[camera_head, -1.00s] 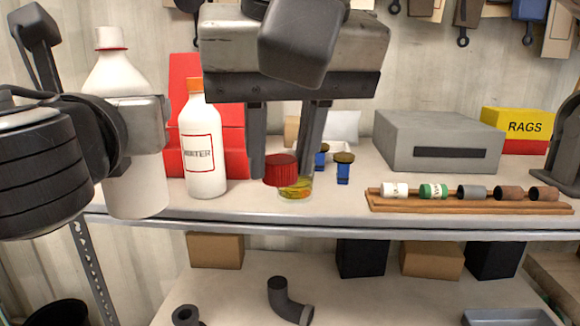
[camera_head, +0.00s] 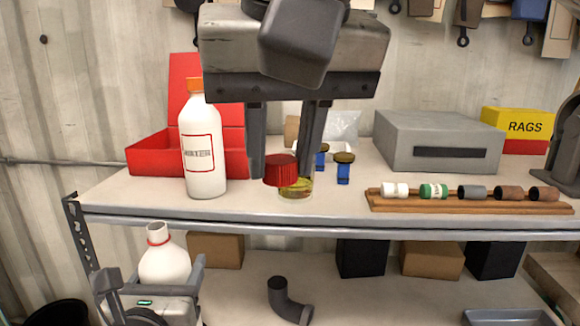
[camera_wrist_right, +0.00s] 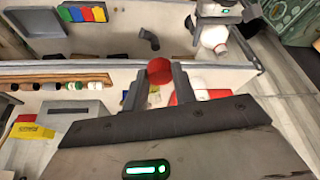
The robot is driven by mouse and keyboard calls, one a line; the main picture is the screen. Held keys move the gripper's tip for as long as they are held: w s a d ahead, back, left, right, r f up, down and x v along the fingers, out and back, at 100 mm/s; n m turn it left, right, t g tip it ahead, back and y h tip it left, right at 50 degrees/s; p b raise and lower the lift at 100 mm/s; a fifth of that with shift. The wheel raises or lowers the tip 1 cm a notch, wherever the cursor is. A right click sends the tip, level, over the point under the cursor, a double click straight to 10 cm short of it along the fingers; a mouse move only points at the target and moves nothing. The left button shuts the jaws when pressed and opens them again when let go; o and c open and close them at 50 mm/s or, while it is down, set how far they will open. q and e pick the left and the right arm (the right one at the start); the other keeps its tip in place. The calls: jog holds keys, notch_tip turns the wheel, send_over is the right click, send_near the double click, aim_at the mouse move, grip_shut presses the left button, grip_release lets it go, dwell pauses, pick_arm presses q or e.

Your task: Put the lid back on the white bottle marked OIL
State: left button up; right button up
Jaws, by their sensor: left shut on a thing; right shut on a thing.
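My left gripper (camera_head: 150,293) is shut on a white bottle (camera_head: 164,262) at the lower left of the head view. The bottle is roughly upright, below the shelf's front edge, with a bare neck and a red ring. Its marking is not visible. My right gripper (camera_head: 283,165) is shut on a red ribbed lid (camera_head: 280,171) above the upper shelf. The lid also shows between the fingertips in the right wrist view (camera_wrist_right: 159,69). The lid and held bottle are well apart; the bottle is lower and to the left.
A white WATER bottle (camera_head: 204,150) with an orange cap stands on the shelf (camera_head: 330,218) beside the right gripper. A small jar (camera_head: 296,190) with yellow contents is just below the lid. An open red box (camera_head: 150,155) is behind. A rack (camera_head: 400,207) of small cylinders lies right.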

pick_arm(q)
jog(key=s+a+f, duration=0.1)
jog(key=s+f, duration=0.6)
jog(key=f, duration=0.2)
jog(key=shift+s+f+h, duration=0.2)
jog(key=shift+f+h, duration=0.1)
jog(key=shift+f, duration=0.05)
jog(key=shift+m, duration=0.3)
jog(key=w+d+m+g+h, duration=0.1)
jog(key=d+m+g+h, duration=0.3)
jog(key=d+m+h, duration=0.3)
jog(key=d+r+h, duration=0.1)
jog(key=d+h, duration=0.3)
jog(key=d, duration=0.3)
jog(key=shift+m+h, duration=0.3)
jog(key=shift+m, duration=0.1)
pick_arm(e)
jog(key=shift+s, duration=0.1)
jog(key=shift+a, duration=0.1)
jog(key=w+a+f, duration=0.1)
jog(key=a+f, duration=0.1)
jog(key=f, duration=0.4)
jog(key=w+a+f, duration=0.1)
jog(key=a+f, duration=0.2)
jog(key=f, duration=0.4)
jog(key=shift+w+f+m, duration=0.25)
jog(key=shift+w+m, duration=0.05)
jog(key=shift+w, duration=0.05)
